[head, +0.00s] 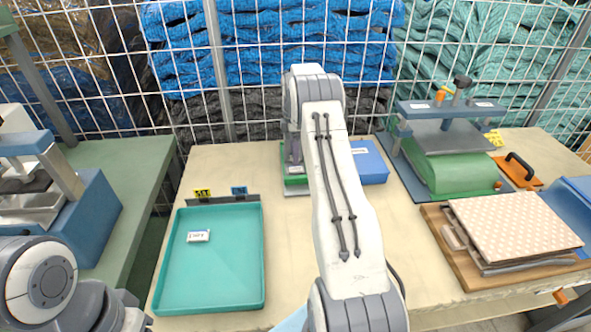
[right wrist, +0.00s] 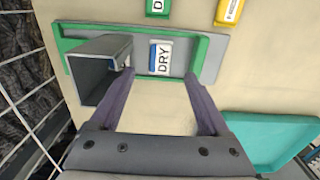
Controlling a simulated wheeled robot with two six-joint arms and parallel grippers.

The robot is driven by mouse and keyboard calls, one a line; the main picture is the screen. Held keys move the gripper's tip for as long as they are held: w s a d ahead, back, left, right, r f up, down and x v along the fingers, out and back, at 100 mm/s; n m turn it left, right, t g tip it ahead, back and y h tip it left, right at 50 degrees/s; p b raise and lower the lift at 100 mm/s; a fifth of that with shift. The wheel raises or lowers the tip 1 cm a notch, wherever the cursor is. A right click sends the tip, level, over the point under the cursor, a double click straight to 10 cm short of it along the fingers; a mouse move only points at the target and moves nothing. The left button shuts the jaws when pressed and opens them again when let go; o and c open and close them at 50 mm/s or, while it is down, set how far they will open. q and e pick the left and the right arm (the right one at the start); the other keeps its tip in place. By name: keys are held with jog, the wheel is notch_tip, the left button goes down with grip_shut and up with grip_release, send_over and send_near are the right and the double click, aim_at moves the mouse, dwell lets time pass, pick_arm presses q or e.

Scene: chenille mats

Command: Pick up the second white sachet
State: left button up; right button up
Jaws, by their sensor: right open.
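A white sachet marked DRY, with a blue stripe (right wrist: 161,57), lies on a grey and green fixture (right wrist: 209,62) in the right wrist view. My right gripper (right wrist: 159,76) is open, its two purple fingers apart, with the tips near either side of the sachet. The sachet is not held. In the head view my right arm hides most of this spot; part of the fixture (head: 294,180) shows beside it. Another white sachet (head: 198,236) lies in the teal tray (head: 257,270). My left gripper is out of the frame.
A square grey metal tube (right wrist: 93,78) stands on the fixture close to one finger. A blue box (head: 371,165) is right of the arm. A green press (head: 450,170) and a patterned mat on a board (head: 515,225) are at the right. Wire mesh stands behind the table.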

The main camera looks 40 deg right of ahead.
aim_at(294, 168)
notch_tip(294, 168, down, 6)
jog(key=shift+r+p, duration=0.15)
jog(key=shift+p, duration=0.45)
jog(key=shift+c, duration=0.3)
grip_shut()
jog(key=shift+r, duration=0.1)
